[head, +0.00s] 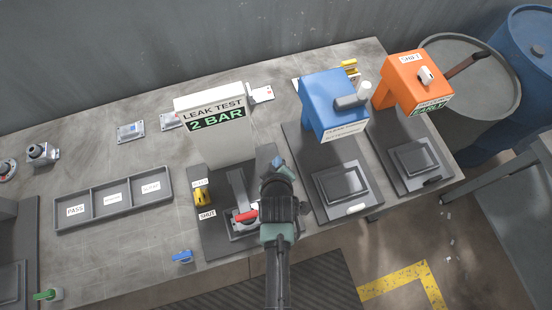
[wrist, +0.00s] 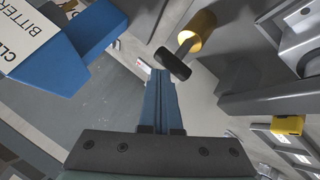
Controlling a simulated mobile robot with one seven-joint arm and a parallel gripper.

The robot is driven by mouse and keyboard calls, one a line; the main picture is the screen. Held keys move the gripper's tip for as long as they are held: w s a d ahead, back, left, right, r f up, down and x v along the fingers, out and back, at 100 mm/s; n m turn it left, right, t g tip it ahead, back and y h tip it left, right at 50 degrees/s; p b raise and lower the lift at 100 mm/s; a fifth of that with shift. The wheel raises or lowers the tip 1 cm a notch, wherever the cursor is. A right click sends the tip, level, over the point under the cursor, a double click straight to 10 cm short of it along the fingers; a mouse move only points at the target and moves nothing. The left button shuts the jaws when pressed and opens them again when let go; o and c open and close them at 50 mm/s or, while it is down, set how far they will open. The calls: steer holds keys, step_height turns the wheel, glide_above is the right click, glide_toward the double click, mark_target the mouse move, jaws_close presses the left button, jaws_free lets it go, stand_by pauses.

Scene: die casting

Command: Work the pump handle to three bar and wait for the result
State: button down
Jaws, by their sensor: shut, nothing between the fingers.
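The leak test station has a pale box (head: 214,105) whose green display (head: 216,120) reads 2 BAR. In the wrist view, what looks like the pump handle is a black grip (wrist: 173,64) on a thin rod coming out of a brass-coloured cylinder (wrist: 200,32). My gripper (wrist: 161,73), with blue fingers, is shut and empty. Its tips are just below the black grip in the picture; I cannot tell whether they touch. In the head view my gripper (head: 278,162) is over the right side of the station, and the handle is hidden behind my arm.
A blue press (head: 327,100) stands close on the right, an orange one (head: 407,80) beyond. A divided tray (head: 112,199) lies left.

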steer(key=shift+r+p, duration=0.45)
steer(key=shift+r, duration=0.25)
step_height(320, 180, up, 5)
steer(key=p, duration=0.4)
